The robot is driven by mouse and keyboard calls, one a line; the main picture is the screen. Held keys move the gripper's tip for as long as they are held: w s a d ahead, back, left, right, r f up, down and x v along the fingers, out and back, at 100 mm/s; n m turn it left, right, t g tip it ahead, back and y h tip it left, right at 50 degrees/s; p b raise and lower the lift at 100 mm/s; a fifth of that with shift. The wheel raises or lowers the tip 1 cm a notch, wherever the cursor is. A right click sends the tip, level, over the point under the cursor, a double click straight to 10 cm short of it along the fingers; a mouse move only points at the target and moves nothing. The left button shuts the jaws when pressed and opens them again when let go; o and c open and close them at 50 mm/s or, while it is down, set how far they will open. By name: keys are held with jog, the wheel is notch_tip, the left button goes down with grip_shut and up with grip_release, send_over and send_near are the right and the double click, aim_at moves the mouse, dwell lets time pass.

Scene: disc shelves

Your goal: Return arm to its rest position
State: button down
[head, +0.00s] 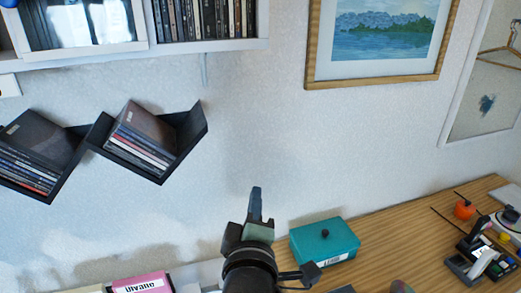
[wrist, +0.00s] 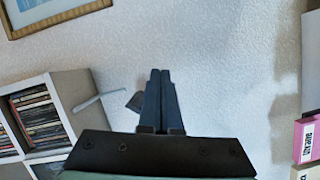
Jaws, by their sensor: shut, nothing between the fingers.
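My gripper (head: 257,205) is at the lower middle of the head view, pointing up in front of the white wall. In the wrist view my gripper (wrist: 160,77) has its two dark fingers together, with nothing between them. Part of my arm shows below it at the bottom edge of the head view.
Black wall shelves (head: 196,132) with discs hang at left, under a white shelf (head: 215,46). A teal box (head: 315,243) stands on the wooden desk (head: 385,250), right of my gripper. A pink box (head: 145,285) is at the bottom left. The wall around my gripper is clear.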

jog(key=s+r+m+t, duration=0.2)
jog(key=r+m+t, duration=0.15)
jog(key=r, duration=0.65)
jog(key=s+r+m+t, duration=0.2)
jog(key=s+r+m, duration=0.15)
jog(key=r, duration=0.65)
jog(key=s+d+r+m+t, duration=0.1)
jog(key=s+r+m+t, duration=0.3)
jog(key=s+r+m, duration=0.3)
jog(key=s+r, duration=0.3)
jog(key=r, duration=0.3)
jog(key=shift+r+t+b, duration=0.35)
